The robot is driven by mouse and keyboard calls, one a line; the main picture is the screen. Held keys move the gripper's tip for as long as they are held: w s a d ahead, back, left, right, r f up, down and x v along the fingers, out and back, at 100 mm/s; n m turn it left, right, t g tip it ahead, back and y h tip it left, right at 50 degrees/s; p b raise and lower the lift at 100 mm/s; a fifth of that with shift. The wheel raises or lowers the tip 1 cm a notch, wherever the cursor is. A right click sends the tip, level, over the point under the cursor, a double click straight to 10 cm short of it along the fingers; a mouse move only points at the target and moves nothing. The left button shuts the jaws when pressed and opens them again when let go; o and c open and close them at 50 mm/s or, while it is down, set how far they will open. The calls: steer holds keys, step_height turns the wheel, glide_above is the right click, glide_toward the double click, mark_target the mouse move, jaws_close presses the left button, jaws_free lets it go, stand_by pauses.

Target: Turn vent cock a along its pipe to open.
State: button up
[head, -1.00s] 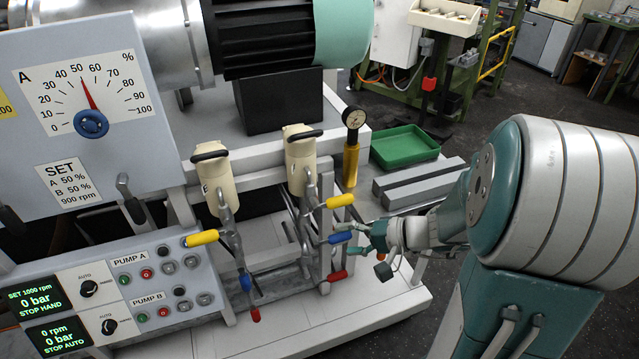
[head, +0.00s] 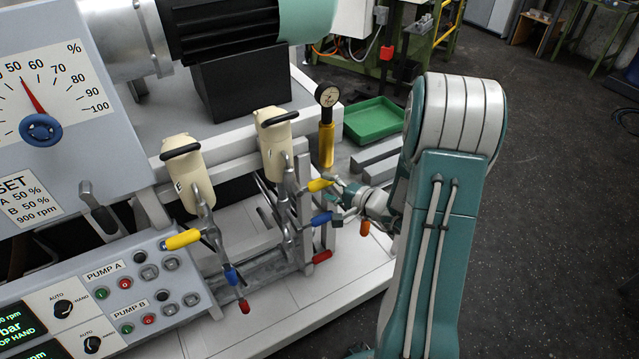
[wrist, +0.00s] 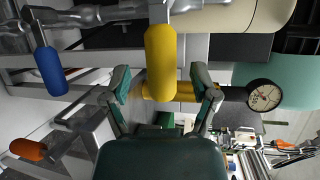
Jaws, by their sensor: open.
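Several coloured cock handles sit on the pipework, and I cannot read which one is vent cock a. A yellow handle (head: 320,185) sticks out from the right pipe group; it shows large in the wrist view (wrist: 160,58). My gripper (head: 338,197) is open at this handle's tip. In the wrist view my gripper's fingers (wrist: 162,82) stand on either side of the yellow handle's end, with gaps; I cannot tell the depth. A blue handle (head: 321,218) is just below, at left in the wrist view (wrist: 50,70). A red handle (head: 322,256) sits lower.
An orange handle (head: 365,228) is below my wrist. A gauge (head: 327,96) on a yellow cylinder (head: 326,145) stands behind the handle. The left pipe group has another yellow handle (head: 183,239). A green tray (head: 371,120) lies behind. Floor at right is clear.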

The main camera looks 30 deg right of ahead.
steer(key=shift+x, duration=1.2)
steer(key=shift+w+f, duration=0.1)
steer(key=shift+w, duration=0.15)
steer(key=shift+d, duration=0.15)
jaws_close()
